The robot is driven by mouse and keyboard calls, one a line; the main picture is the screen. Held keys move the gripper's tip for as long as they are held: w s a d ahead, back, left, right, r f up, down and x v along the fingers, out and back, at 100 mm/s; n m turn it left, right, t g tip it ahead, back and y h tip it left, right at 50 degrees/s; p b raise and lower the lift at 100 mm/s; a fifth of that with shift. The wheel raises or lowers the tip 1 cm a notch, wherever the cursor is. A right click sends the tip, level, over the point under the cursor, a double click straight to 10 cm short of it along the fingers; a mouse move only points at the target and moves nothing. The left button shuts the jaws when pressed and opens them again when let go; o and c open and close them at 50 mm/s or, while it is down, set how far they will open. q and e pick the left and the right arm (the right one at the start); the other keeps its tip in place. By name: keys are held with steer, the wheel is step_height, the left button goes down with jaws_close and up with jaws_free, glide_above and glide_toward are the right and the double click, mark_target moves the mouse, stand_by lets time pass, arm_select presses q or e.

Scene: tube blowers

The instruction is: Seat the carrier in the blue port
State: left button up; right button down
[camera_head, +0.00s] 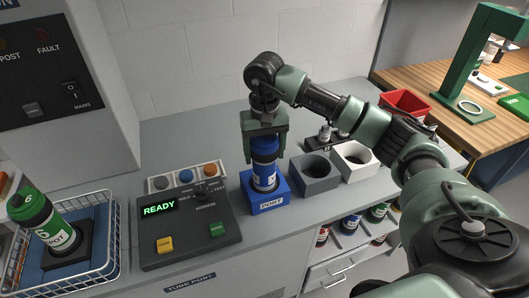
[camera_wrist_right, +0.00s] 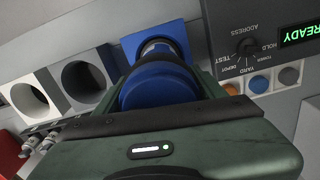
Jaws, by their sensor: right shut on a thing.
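The carrier (camera_head: 264,172) is a blue cylinder with a white label band and dark rings. It stands about upright at the blue port (camera_head: 270,204), a square blue block marked PORT on the grey counter. Its lower end is at the port's opening; how deep it sits I cannot tell. My right gripper (camera_head: 264,148) comes from above and is shut on the carrier's upper part. In the right wrist view the carrier (camera_wrist_right: 158,87) lies between the jaws, with the blue port (camera_wrist_right: 130,43) beyond it. My left gripper is not in view.
A control panel (camera_head: 187,222) reading READY stands left of the port. A grey port (camera_head: 314,183) and a white port (camera_head: 354,160) stand to its right. A wire basket (camera_head: 103,233) with a green carrier (camera_head: 38,215) is at far left. A red bin (camera_head: 404,101) stands behind my right arm.

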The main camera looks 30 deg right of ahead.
steer(key=shift+c, duration=0.9)
jaws_free()
steer(key=shift+f, duration=0.15)
steer(key=shift+r, duration=0.35)
step_height(320, 180, up, 6)
steer(key=shift+w+r+b, duration=0.1)
steer(key=shift+r+b, duration=0.15)
steer(key=shift+b, duration=0.85)
step_height(320, 180, up, 5)
steer(key=shift+r+p, duration=0.15)
steer(key=shift+p, duration=0.2)
